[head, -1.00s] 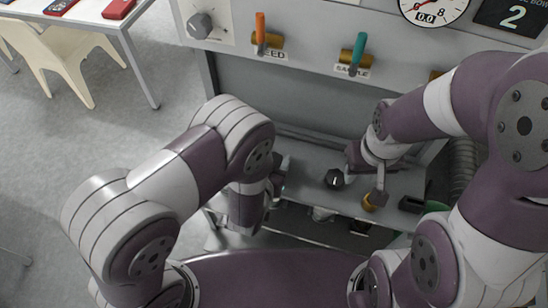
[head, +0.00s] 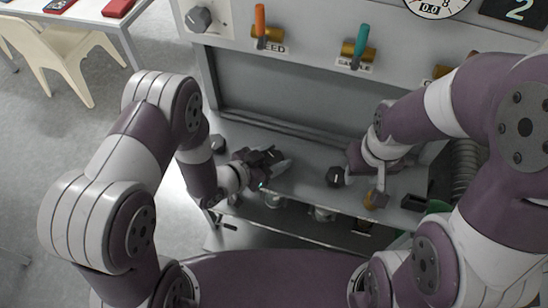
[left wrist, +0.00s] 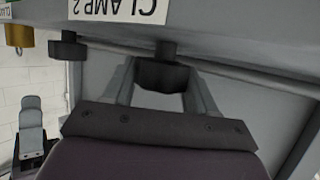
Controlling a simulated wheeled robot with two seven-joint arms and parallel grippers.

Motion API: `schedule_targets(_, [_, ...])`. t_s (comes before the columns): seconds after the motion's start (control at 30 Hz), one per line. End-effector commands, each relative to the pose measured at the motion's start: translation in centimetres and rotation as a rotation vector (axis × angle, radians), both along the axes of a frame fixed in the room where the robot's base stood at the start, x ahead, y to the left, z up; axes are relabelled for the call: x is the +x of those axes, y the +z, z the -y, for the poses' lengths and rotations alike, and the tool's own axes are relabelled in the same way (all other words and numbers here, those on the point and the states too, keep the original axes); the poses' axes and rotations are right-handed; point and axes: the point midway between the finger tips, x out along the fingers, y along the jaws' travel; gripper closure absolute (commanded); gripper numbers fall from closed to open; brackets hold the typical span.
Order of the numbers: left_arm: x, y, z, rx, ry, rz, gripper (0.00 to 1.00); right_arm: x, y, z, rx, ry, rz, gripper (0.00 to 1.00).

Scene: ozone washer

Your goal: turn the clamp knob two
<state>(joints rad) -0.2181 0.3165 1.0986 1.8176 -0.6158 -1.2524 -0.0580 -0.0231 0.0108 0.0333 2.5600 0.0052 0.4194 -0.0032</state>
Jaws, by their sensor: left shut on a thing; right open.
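The clamp two knob is a dark faceted knob (left wrist: 163,73) under an upside-down "CLAMP 2" label (left wrist: 122,8) in the left wrist view. My left gripper (left wrist: 165,85) is shut on it, one grey finger on each side. In the head view my left gripper (head: 275,162) is low over the washer's shelf and hides the knob.
Another dark knob (head: 335,177) stands between the grippers, and one (head: 217,143) is further left. In the left wrist view a neighbouring dark knob (left wrist: 68,48) is close. The panel above carries an orange lever (head: 260,22) and a teal lever (head: 360,45).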

Motion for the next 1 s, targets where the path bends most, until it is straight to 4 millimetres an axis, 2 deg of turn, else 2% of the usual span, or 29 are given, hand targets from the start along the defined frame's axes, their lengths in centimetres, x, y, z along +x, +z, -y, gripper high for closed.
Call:
schedule_targets(0.5, [0.05, -0.07, -0.02, 0.001, -0.351, -0.001, 0.74, 0.0, -0.58, 0.0, 0.0, 0.0, 0.0, 0.57])
schedule_targets(1.0, [-0.05, -0.07, 0.06, 0.001, -0.435, -0.003, 0.74, 0.0, -0.61, 0.0, 0.0, 0.0, 0.0, 0.57])
